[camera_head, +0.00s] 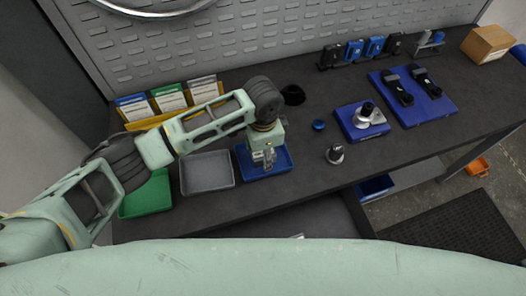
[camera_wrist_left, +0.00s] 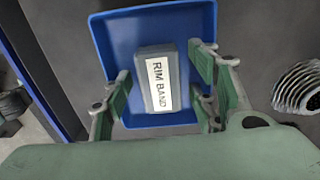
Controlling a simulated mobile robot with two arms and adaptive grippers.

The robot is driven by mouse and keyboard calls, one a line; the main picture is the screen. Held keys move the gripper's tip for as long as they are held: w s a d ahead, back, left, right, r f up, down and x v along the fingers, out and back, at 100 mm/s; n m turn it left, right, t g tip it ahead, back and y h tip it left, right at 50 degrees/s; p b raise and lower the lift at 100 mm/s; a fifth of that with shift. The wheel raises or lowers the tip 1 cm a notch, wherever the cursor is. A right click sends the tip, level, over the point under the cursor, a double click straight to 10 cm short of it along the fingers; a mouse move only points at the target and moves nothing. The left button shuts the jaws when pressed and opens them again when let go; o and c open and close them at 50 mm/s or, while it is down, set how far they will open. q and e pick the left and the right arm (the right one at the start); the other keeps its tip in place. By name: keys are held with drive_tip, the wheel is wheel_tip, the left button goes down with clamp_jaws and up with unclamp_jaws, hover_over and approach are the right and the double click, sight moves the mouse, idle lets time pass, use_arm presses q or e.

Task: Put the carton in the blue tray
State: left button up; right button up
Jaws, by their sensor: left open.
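The carton, a small grey box with a white "RIM BAND" label (camera_wrist_left: 145,53), lies inside the blue tray (camera_wrist_left: 111,41) in the left wrist view. The blue tray (camera_head: 283,168) is on the dark bench in the head view, where my gripper mostly hides the carton. My left gripper (camera_head: 263,158) is over the blue tray, pointing down. In the left wrist view its fingers (camera_wrist_left: 160,82) are open, one on each side of the carton, with gaps visible. My right gripper is not in view.
A grey tray (camera_head: 208,174) and a green tray (camera_head: 148,196) stand left of the blue tray. Card holders (camera_head: 168,103) stand behind. A small metal part (camera_head: 335,155), a blue fixture (camera_head: 350,122) and a blue tool mat (camera_head: 432,108) lie to the right. A brown box (camera_head: 487,44) is far right.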

use_arm(q)
wheel_tip(320, 180, up, 12)
drive_tip(key=b, duration=0.2)
drive_tip(key=shift+r, duration=0.2)
idle(0.6)
